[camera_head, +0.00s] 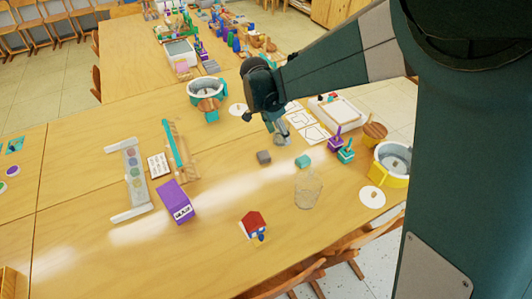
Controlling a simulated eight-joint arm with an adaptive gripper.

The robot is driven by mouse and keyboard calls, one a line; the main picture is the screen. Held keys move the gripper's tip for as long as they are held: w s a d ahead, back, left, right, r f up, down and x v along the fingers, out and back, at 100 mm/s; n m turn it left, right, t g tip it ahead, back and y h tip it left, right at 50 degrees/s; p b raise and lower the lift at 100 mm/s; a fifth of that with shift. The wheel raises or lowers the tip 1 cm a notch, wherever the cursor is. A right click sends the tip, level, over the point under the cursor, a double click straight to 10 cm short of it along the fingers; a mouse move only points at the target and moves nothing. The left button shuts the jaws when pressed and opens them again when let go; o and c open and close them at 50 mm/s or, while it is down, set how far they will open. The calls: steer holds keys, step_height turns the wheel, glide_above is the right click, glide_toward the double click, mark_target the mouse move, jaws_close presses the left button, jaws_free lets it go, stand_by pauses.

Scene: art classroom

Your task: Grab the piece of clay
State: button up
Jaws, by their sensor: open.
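A small grey-brown block (264,157), which looks like the piece of clay, lies on the wooden table (95,205) near the middle of the view. My gripper (281,140) points down just above and to the right of the block in the picture. It is open and appears empty; its fingers are small and partly blurred here. The block looks apart from the fingers, but their exact height over the table is hard to tell.
A teal block (302,161) and a clear glass (308,190) stand close on the right. A purple box (175,202), a small red-roofed house (253,225) and a yellow pot (391,165) are around. The table's front left is clear.

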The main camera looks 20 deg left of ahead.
steer(key=m+h, duration=0.1)
steer(key=m, duration=0.1)
glide_toward(263, 155)
steer(key=shift+d+f, duration=0.3)
steer(key=shift+f, duration=0.1)
steer(key=shift+b+x, duration=0.3)
steer(key=shift+x, duration=1)
steer(key=shift+w, duration=0.1)
steer(key=shift+b+x, duration=0.75)
steer(key=shift+x, duration=1.85)
steer(key=shift+a, duration=0.1)
steer(key=c, duration=1)
